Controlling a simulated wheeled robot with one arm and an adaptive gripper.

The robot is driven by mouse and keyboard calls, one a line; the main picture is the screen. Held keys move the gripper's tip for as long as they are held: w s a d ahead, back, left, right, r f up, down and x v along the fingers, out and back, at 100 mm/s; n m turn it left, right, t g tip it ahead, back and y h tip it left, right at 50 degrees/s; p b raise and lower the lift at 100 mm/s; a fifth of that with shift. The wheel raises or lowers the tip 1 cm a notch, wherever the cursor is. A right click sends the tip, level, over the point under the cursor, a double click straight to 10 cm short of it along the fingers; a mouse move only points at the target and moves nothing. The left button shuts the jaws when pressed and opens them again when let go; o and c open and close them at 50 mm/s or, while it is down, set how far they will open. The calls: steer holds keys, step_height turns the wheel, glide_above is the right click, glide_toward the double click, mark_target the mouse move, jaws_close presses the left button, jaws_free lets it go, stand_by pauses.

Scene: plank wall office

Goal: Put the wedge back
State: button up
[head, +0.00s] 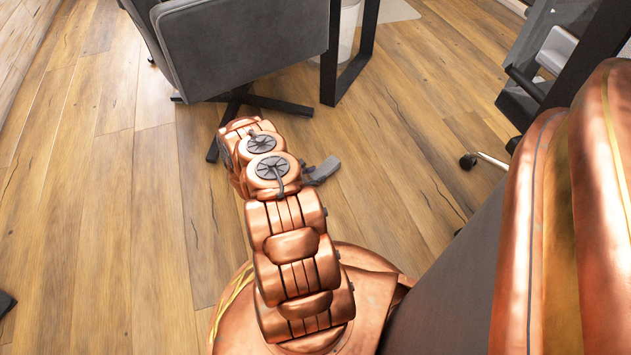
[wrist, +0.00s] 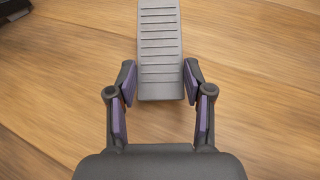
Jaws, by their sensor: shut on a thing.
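The wedge (wrist: 160,45) is a long grey piece with a ribbed face. In the wrist view it runs from the top edge down between the fingers of my gripper (wrist: 160,88). My gripper is shut on its near end, with a purple-padded finger on each side. The far end of the wedge is cut off by the top of the view. In the head view the grey wedge (head: 328,168) sticks out to the right of my copper arm, over the wood floor. The arm hides most of my gripper there.
A grey office chair (head: 242,45) with a dark star base stands ahead. A black table leg (head: 349,60) stands beside it, with a whitish bin (head: 348,32) behind. Another chair (head: 555,50) is at the upper right. Open plank floor (head: 110,200) lies to the left.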

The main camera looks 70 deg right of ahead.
step_height(320, 180, down, 3)
steer(key=shift+s+a+b, duration=0.1)
steer(key=shift+b, duration=0.55)
steer(key=shift+r, duration=0.1)
steer(key=o, duration=1.3)
